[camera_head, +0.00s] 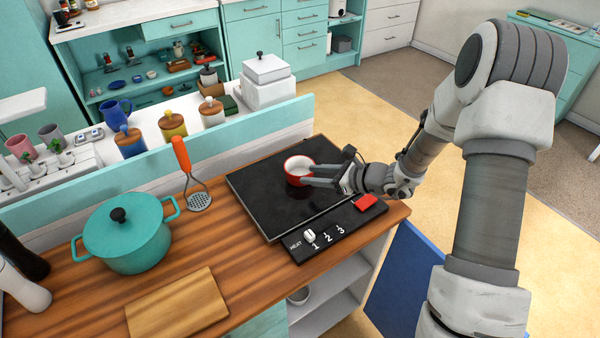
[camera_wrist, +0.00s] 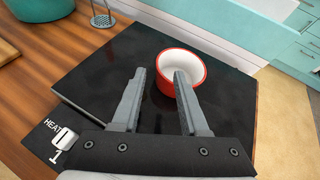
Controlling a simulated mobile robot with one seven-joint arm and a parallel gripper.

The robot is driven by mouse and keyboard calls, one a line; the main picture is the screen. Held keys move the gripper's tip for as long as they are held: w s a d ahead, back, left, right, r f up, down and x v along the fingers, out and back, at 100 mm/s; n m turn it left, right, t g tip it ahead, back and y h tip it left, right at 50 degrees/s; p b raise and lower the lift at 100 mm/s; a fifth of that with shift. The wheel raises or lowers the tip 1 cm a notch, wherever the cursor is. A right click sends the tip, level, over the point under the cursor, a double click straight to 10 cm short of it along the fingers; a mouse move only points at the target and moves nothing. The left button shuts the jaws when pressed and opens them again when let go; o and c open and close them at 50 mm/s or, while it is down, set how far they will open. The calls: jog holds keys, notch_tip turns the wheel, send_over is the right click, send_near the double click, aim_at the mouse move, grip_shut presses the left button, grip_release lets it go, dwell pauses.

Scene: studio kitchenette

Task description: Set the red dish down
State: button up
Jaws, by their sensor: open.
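The red dish (camera_head: 299,170), a small round bowl with a white inside, stands upright on the black cooktop (camera_head: 262,199). In the wrist view the dish (camera_wrist: 164,88) sits just beyond my fingertips, and the right finger overlaps its near side. My gripper (camera_head: 310,177) reaches in from the right, low over the cooktop. In the wrist view my gripper (camera_wrist: 160,72) has its two fingers apart with nothing held between them. I cannot tell whether a finger touches the dish.
A teal pot (camera_head: 127,237) and a cutting board (camera_head: 177,304) are on the wooden counter at the left. An orange-handled masher (camera_head: 189,170) stands left of the cooktop. A heat panel (camera_head: 325,235) lies along its front. A teal ledge (camera_head: 160,150) runs behind.

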jog(key=s+r+n+g+h, duration=0.3)
jog(key=s+r+n+g, duration=0.2)
jog(key=s+r+n, duration=1.1)
jog(key=s+d+r+n+t+h+p, duration=0.2)
jog(key=s+d+r+n+h, duration=0.5)
jog(key=s, duration=0.5)
jog(key=shift+s+d+r+n+t+h+p, duration=0.45)
jog(key=shift+d+r+t, duration=0.5)
jog(key=shift+d, duration=0.85)
